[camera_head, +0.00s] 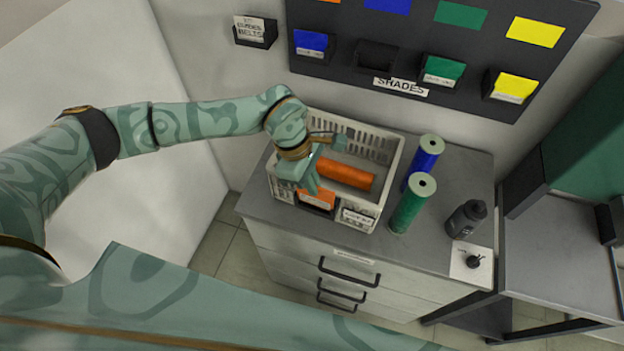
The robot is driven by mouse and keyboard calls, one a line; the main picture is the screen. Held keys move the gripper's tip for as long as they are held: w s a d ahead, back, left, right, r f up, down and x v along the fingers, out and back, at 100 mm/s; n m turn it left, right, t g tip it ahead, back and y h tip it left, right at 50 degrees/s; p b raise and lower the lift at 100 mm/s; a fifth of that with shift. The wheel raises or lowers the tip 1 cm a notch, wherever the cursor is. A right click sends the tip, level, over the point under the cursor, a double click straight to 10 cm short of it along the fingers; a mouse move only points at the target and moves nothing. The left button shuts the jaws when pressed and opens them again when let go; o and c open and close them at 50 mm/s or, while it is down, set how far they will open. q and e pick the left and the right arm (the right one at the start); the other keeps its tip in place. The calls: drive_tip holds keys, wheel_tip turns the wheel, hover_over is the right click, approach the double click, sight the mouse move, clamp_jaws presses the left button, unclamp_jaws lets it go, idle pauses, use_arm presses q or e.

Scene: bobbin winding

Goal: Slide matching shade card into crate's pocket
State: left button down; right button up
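The orange shade card (317,197) stands in the dark pocket on the front of the white crate (365,216). My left gripper's fingers are close above and in front of the card and hide part of the crate's left side. The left gripper (328,165) looks open, its fingers spread apart, with nothing visible between them. An orange spool (345,174) lies inside the crate. On the SHADES board (440,92), the holder (375,57) second from left is empty, while the others hold blue, green and yellow cards. My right gripper is not in view.
Blue (424,158) and green (412,205) spools stand right of the crate on the grey cabinet top (455,175). A dark bottle (466,219) and a small knob on a white plate (472,263) are farther right. A belts holder (255,32) is on the wall.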

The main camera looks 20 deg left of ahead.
use_arm(q)
drive_tip(key=shift+f+b, duration=0.65)
drive_tip(key=shift+f, duration=0.3)
drive_tip(key=shift+f, duration=0.15)
drive_tip(key=shift+f+b, duration=0.3)
drive_tip(key=shift+b, duration=0.05)
drive_tip(key=c, duration=1.5)
unclamp_jaws()
drive_tip(key=shift+c, duration=0.2)
drive_tip(key=b+v, duration=0.1)
drive_tip(key=v, duration=1.5)
drive_tip(key=shift+r+b, duration=0.25)
drive_tip(key=shift+b, duration=0.1)
drive_tip(key=shift+w, duration=0.1)
